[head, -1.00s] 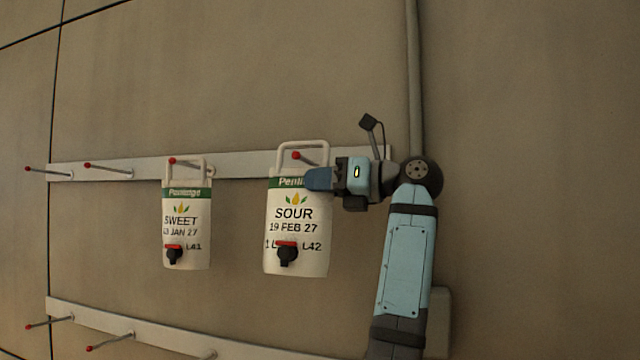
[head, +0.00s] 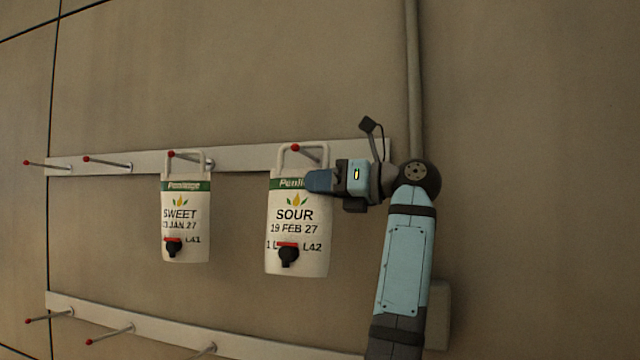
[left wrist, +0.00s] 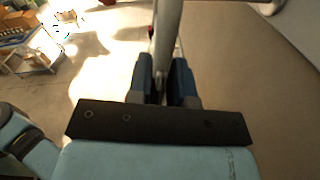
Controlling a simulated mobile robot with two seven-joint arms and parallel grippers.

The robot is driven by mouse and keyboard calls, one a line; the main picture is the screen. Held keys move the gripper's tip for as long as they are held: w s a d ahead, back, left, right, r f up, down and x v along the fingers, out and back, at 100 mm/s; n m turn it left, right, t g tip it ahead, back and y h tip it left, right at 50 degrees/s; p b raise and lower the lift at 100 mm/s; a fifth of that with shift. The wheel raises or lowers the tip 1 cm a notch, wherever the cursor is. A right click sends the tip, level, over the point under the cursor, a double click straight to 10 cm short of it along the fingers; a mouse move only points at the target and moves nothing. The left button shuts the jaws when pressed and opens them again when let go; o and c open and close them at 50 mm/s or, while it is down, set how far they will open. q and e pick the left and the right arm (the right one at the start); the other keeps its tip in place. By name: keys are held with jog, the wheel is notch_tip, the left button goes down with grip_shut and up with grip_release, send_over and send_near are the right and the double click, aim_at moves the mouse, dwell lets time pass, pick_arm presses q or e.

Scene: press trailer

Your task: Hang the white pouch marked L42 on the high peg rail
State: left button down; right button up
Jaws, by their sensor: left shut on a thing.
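The white pouch marked L42 (head: 296,240) has a green band, the word SOUR and a black tap with a red top. It hangs upright in front of the high peg rail (head: 240,157). My left gripper (head: 312,181) is shut on its upper right edge, just below the handle. A red-tipped peg (head: 295,148) shows inside the handle loop, its tip close under the top bar. I cannot tell whether the bar rests on the peg. In the left wrist view, the fingers (left wrist: 161,82) close on a pale strip, seemingly the pouch edge. My right gripper is out of view.
A similar white pouch marked L41 (head: 186,226) hangs on the same rail to the left. Two pegs further left are bare. A lower peg rail (head: 170,328) runs below with several bare pegs. A vertical pipe (head: 414,80) runs behind my arm.

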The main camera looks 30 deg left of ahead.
pick_arm(q)
jog(key=shift+r, duration=0.1)
jog(key=c, duration=0.9)
grip_release()
jog(key=shift+s, duration=0.1)
jog(key=shift+c, duration=0.2)
